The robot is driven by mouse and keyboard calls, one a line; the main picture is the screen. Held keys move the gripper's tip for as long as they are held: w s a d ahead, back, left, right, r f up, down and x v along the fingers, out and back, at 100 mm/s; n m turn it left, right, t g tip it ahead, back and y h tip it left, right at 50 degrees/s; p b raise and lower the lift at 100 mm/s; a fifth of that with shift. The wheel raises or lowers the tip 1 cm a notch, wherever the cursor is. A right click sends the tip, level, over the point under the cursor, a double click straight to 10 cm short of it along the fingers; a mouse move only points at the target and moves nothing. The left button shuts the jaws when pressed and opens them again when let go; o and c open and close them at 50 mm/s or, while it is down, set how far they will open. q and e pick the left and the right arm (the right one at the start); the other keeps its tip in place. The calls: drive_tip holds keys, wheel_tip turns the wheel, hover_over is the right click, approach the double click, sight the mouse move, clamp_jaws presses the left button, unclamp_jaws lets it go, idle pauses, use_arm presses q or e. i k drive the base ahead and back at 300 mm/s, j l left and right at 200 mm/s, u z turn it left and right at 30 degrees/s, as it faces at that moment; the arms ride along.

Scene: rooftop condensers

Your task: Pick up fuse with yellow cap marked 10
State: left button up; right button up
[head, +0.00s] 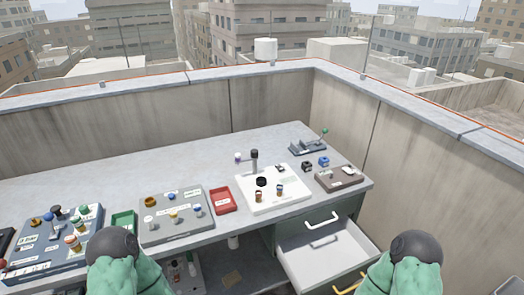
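No fuse marking is readable at this size, so I cannot tell which part is marked 10. A small piece with a yellowish top (174,217) stands on the grey panel (158,236). Two small banded cylinders stand on the white board: one brownish (259,197) and one with a bluish part (280,191). My two green arms with dark rounded ends show at the bottom left and bottom right. No gripper fingers are visible in the head view.
The grey workbench (130,180) carries a crowded control box (38,262) at left, a red tray (223,200), the white board (295,200), a brown tray (340,180) and a lever device (307,147). An open drawer (325,250) juts out below. The bench's back is clear.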

sight(172, 214)
drive_tip(key=z, duration=1)
drive_tip(key=u, duration=1.85)
